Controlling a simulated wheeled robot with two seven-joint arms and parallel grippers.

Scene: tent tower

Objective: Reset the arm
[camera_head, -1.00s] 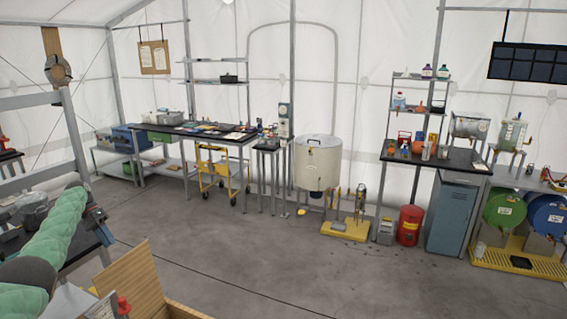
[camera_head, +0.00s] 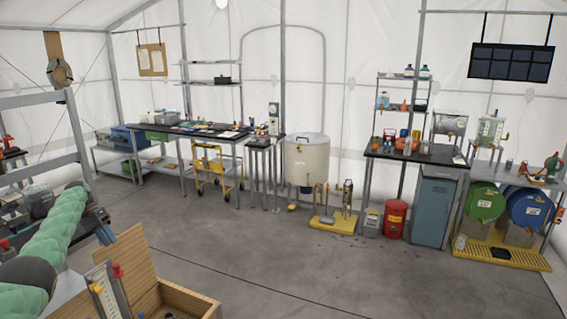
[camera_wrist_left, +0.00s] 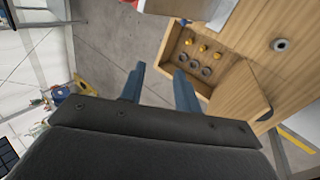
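My left arm, in a green padded sleeve, comes in from the left in the head view. My left gripper (camera_head: 104,234) is at its far end, beside the table at the left edge. In the left wrist view the two blue fingers (camera_wrist_left: 160,86) stand apart with nothing between them, so it is open and empty. Bare floor and an open wooden box (camera_wrist_left: 215,62) show beyond the fingers. My right gripper is not in view.
The wooden box (camera_head: 183,299) also shows at the bottom of the head view, near my left arm. A metal frame (camera_head: 60,98) rises at the left. Benches, a white drum (camera_head: 306,165) and a blue cabinet (camera_head: 432,208) stand along the back. The middle floor is clear.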

